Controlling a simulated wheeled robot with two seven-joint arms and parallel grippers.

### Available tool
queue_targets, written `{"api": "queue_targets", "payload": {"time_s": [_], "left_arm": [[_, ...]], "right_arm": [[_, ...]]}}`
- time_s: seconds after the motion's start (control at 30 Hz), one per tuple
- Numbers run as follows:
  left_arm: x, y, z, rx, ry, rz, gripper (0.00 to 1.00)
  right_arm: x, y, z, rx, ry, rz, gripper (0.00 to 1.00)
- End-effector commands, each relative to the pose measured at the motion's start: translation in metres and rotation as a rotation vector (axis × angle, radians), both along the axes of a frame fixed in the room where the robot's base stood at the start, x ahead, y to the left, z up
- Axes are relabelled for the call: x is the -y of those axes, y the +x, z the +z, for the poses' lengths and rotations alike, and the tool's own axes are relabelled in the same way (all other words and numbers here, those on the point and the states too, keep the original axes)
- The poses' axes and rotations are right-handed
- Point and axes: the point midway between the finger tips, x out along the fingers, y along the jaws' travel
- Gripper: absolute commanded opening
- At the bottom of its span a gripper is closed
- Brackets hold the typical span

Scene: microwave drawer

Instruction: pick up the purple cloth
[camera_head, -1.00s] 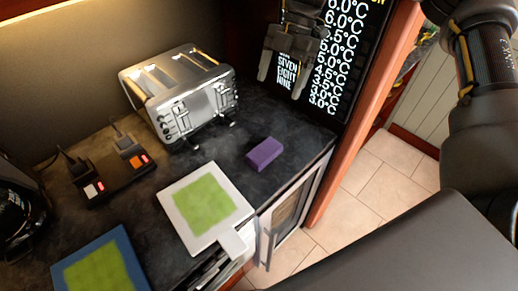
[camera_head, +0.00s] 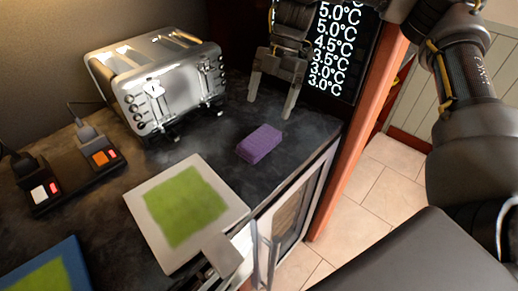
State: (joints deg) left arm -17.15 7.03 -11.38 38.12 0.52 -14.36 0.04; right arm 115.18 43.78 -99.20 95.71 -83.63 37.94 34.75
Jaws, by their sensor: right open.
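The purple cloth (camera_head: 260,144) is a small folded block. It lies on the dark countertop (camera_head: 205,133), right of the toaster and near the counter's front right edge. My right gripper (camera_head: 271,107) is above and behind the cloth, with its two fingers pointing down and spread apart. The gripper is empty and does not touch the cloth.
A silver toaster (camera_head: 160,85) stands left of the gripper. A white board with a green centre (camera_head: 150,205) lies in front of the cloth. A power strip (camera_head: 75,175) is at the left. A black sign (camera_head: 345,50) with temperatures stands behind.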

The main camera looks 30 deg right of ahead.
Motion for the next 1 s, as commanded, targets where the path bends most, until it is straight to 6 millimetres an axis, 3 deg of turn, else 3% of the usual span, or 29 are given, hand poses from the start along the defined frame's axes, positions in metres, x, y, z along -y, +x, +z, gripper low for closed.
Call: {"api": "queue_targets", "payload": {"time_s": [0.4, 0.67, 1.0], "left_arm": [[-0.007, -0.013, -0.009, -0.015, 0.01, -0.002, 0.36], [-0.006, -0.008, -0.008, -0.007, 0.008, -0.002, 0.36], [-0.004, -0.003, -0.003, -0.002, 0.006, -0.002, 0.36]], "right_arm": [[-0.019, -0.007, -0.046, -0.003, 0.0, 0.004, 0.85], [-0.022, -0.008, -0.052, -0.001, 0.0, 0.003, 0.85], [-0.04, -0.016, -0.091, -0.002, -0.002, 0.003, 0.85]]}}
